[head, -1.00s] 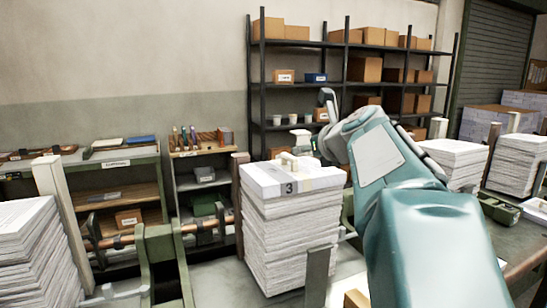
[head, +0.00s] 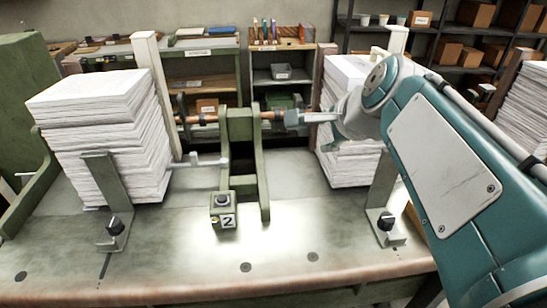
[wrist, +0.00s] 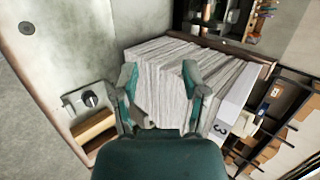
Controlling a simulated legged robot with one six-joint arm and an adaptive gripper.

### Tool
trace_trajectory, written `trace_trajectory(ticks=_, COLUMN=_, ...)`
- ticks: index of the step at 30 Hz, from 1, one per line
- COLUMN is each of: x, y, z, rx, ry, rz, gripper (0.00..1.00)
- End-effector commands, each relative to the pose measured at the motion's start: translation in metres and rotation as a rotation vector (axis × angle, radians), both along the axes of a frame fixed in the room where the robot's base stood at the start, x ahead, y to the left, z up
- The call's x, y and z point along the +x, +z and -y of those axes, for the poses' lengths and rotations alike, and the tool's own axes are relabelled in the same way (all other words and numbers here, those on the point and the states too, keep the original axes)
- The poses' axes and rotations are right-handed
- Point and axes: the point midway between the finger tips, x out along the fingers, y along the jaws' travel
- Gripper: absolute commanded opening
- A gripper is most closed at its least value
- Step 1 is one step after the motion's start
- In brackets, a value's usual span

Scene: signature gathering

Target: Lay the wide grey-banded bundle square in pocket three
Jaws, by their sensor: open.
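My gripper (wrist: 160,76) is open in the wrist view, its two teal fingers apart in front of a tall white paper stack (wrist: 165,88). Nothing is clearly held, and contact with the stack cannot be told. A dark 3 on a grey patch (wrist: 221,128) shows at the stack's top end. In the head view this stack (head: 350,168) stands right of centre, partly hidden by my arm. I cannot make out a separate wide grey-banded bundle, and pocket three's inside is hidden.
Another paper stack (head: 110,135) stands at the left behind an upright plate. A green stand (head: 240,160) with a small box marked 2 (head: 222,212) sits between the stacks. Knobbed brackets (head: 387,225) stand along the bench. The bench front (head: 190,265) is mostly clear.

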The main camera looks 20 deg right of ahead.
Motion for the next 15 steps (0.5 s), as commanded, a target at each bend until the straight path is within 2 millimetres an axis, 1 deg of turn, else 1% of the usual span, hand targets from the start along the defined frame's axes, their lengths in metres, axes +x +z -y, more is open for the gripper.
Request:
trace_trajectory(ticks=1, x=-0.012, y=-0.014, z=-0.018, rx=-0.107, ry=0.132, rz=-0.028, gripper=0.57)
trace_trajectory(ticks=3, x=-0.03, y=-0.034, z=-0.035, rx=-0.269, ry=0.324, rz=-0.068, gripper=0.57)
trace_trajectory(ticks=5, x=-0.046, y=-0.052, z=-0.048, rx=-0.406, ry=0.495, rz=-0.099, gripper=0.57)
trace_trajectory(ticks=6, x=-0.057, y=-0.064, z=-0.056, rx=-0.496, ry=0.61, rz=-0.116, gripper=0.57)
trace_trajectory(ticks=9, x=-0.083, y=-0.091, z=-0.071, rx=-0.707, ry=0.891, rz=-0.152, gripper=0.57)
trace_trajectory(ticks=12, x=-0.104, y=-0.112, z=-0.078, rx=-0.871, ry=1.118, rz=-0.175, gripper=0.57)
trace_trajectory(ticks=15, x=-0.115, y=-0.125, z=-0.081, rx=-0.971, ry=1.259, rz=-0.187, gripper=0.57)
